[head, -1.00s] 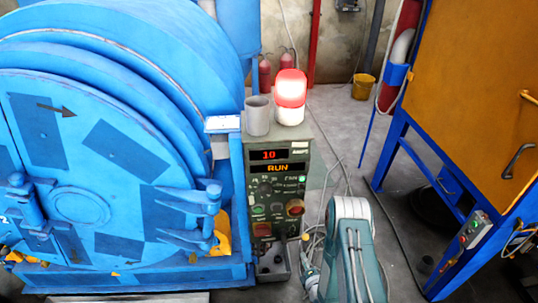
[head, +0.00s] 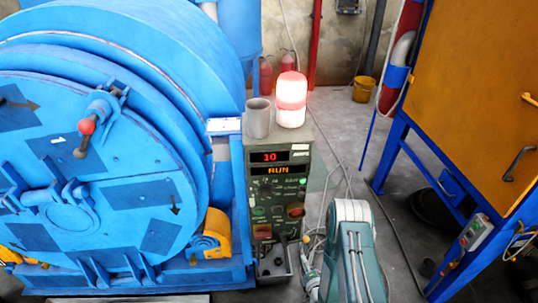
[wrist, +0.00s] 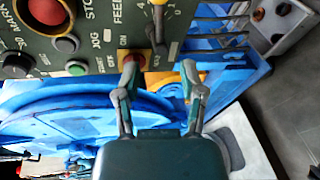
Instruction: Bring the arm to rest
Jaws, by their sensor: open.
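My gripper (wrist: 160,74) is open in the wrist view, its two fingers apart with nothing between them. The green control panel (wrist: 103,25) is close behind the fingertips there; whether they touch it I cannot tell. In the head view the control box (head: 278,197) stands beside the blue drum (head: 75,165). Its displays (head: 270,157) read 10 and RUN. My arm shows at the bottom of the head view; my gripper is not visible there.
A lit red and white lamp (head: 291,98) and a grey cup (head: 258,118) stand on the box. An orange cabinet (head: 475,90) on blue legs is at right. Cables (head: 395,235) lie on the floor between. A yellow bucket (head: 363,89) is at the back.

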